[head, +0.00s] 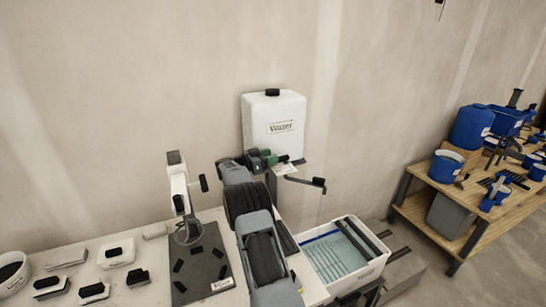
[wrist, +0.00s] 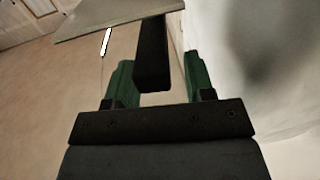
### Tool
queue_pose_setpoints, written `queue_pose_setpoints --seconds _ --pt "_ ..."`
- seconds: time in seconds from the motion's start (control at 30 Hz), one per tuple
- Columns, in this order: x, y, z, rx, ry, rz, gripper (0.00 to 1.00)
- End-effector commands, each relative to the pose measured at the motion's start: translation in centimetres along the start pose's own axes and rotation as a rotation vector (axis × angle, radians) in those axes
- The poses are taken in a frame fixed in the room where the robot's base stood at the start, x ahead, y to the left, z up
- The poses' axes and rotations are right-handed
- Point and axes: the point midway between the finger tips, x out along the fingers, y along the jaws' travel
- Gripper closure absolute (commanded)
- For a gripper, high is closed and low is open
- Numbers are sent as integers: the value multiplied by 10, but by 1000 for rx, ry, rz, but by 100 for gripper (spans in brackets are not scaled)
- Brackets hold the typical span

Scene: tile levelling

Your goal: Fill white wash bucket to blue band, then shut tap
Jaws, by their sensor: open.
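The white wash bucket (head: 377,267) stands below the tap spout at the right end of the bench. Pale water with ribs showing through lies inside, and part of the blue band (head: 320,235) shows on the inner wall. A thin stream appears to fall from the dark tap spout (head: 305,181) into the bucket. My gripper (head: 272,158), with green fingers, is by the foot of the white water tank (head: 273,125). In the wrist view my gripper (wrist: 158,82) is open, its fingers either side of a black bar, seemingly the tap lever (wrist: 152,50). Contact cannot be told.
A dark mat (head: 200,265) with black blocks and a white stand (head: 180,190) lie left of my arm. Several brushes or sponges (head: 95,291) are on the bench. A wooden shelf unit (head: 430,215) with blue buckets stands at right. The wall is close behind the tank.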

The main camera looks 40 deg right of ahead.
Motion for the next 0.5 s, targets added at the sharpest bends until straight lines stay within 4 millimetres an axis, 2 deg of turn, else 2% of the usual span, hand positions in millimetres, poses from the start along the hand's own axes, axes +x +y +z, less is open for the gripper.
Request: queue_pose_setpoints --seconds 0.33,0.5 --pt "-18 46 -62 5 0 -1 51" --pt "-30 76 -77 2 0 0 51"
